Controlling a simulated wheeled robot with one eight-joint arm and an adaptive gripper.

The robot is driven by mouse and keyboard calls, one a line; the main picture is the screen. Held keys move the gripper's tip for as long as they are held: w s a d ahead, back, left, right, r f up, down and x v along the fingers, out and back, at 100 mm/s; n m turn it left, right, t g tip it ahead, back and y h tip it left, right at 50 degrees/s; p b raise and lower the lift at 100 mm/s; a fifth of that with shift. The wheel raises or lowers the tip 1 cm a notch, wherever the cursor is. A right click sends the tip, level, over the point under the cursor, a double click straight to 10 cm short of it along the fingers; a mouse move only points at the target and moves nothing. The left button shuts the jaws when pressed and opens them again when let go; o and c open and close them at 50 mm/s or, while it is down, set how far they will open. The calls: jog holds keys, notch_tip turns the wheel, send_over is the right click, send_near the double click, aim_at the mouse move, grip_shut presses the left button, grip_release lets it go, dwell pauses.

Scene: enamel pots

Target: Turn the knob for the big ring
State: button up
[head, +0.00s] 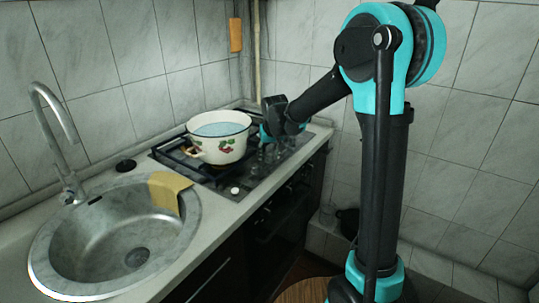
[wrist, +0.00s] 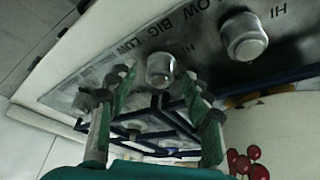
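The silver knob under the word BIG (wrist: 160,70) is on the grey metal panel (wrist: 70,92) in the wrist view. LOW is printed to its left. My gripper (wrist: 158,88) is open, its green-padded fingers apart, with this knob showing between the fingertips. I cannot tell whether either finger touches it. Another silver knob (wrist: 244,36) is to the right, with LOW and HI beside it. In the head view my gripper (head: 269,152) is low over the right side of the hob (head: 257,181), and the knob it faces is hidden.
A white enamel pot (head: 216,147) with blue contents and a fruit pattern stands on the hob's black grate, left of my gripper. It also shows in the wrist view (wrist: 275,125). A sink (head: 70,245) with a yellow cloth (head: 168,190) is at the left. Tiled walls stand behind.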

grip_shut()
jog(key=n, duration=0.2)
jog(key=n+y, duration=0.1)
jog(key=n, duration=0.1)
jog(key=shift+w+d+n+g+y, duration=0.1)
jog(key=shift+d+n+g+y, duration=0.1)
jog(key=shift+n+g+y, duration=0.15)
jog(key=n+g+y, duration=0.1)
jog(key=n, duration=0.3)
jog(key=shift+w+n, duration=0.1)
jog(key=shift+n, duration=0.15)
jog(key=n+g, duration=0.1)
jog(key=n, duration=0.1)
jog(key=n+g+y, duration=0.1)
jog(key=n, duration=0.1)
jog(key=shift+w+d+n, duration=0.1)
jog(key=shift+n, duration=0.2)
jog(key=shift+w+n+g, duration=0.1)
jog(key=shift+n+g, duration=0.65)
jog(key=shift+n, duration=1.25)
